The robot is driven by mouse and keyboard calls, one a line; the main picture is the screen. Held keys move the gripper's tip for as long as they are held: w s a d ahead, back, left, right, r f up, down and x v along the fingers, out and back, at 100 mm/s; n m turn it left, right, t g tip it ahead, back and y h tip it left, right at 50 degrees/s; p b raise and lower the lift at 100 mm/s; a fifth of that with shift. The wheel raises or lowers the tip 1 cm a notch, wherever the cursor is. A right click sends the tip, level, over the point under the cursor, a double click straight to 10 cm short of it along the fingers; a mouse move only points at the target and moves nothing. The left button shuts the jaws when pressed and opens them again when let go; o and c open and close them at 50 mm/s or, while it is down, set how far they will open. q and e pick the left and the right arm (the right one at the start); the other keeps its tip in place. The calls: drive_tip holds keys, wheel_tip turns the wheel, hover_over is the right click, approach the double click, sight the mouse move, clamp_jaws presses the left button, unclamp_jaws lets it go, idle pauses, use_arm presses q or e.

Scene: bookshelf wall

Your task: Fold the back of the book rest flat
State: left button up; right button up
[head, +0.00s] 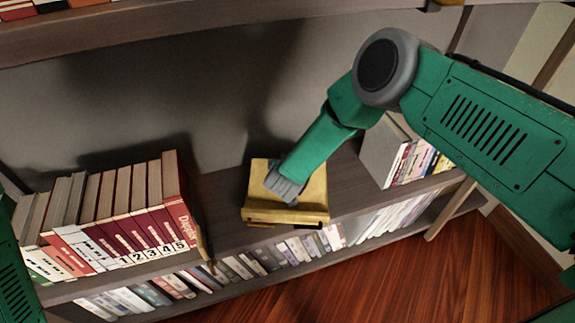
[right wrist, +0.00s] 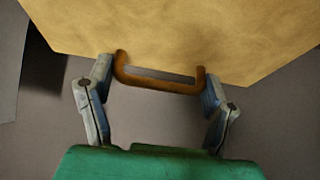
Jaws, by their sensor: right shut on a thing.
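The yellow-tan book rest (head: 314,205) stands on the shelf between two groups of books. Its back (right wrist: 190,35) fills the top of the right wrist view, with a brown bar handle (right wrist: 160,84) at its near edge. My right gripper (head: 284,190) is over the book rest in the head view and covers part of it. In the right wrist view its two fingers (right wrist: 158,80) are at the two ends of the handle, shut on it. The angle of the back is hard to tell from here. My left gripper is not in view.
Red numbered volumes (head: 140,225) and other books stand left of the rest. More books (head: 425,160) stand to the right, behind my right arm. A lower shelf row (head: 265,258) is full of books. An upper shelf (head: 190,25) overhangs the back.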

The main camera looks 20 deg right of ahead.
drive_tip(key=shift+w+d+f+g+y+b, duration=0.15)
drive_tip(key=shift+w+f+g+b, duration=0.2)
drive_tip(key=shift+f, duration=0.25)
drive_tip(key=shift+w+d+f+g+y+b, duration=0.15)
drive_tip(key=shift+w+f+g+b, duration=0.1)
drive_tip(key=shift+w+f+b, duration=0.25)
drive_tip(key=shift+w+d+f+b, duration=0.1)
drive_tip(key=shift+w+f+b, duration=0.1)
drive_tip(key=shift+f+b, duration=0.4)
drive_tip(key=shift+w+d+f+b, duration=0.15)
drive_tip(key=shift+f+b, duration=0.15)
drive_tip(key=shift+f, duration=0.55)
drive_tip(key=o, duration=1.5)
drive_tip(key=shift+c, duration=0.2)
drive_tip(key=shift+a+r, duration=0.1)
drive_tip(key=shift+s+a+r, duration=0.1)
drive_tip(key=shift+s+r, duration=0.1)
drive_tip(key=shift+r, duration=0.05)
drive_tip(key=v, duration=1.1)
drive_tip(key=shift+s+f, duration=0.1)
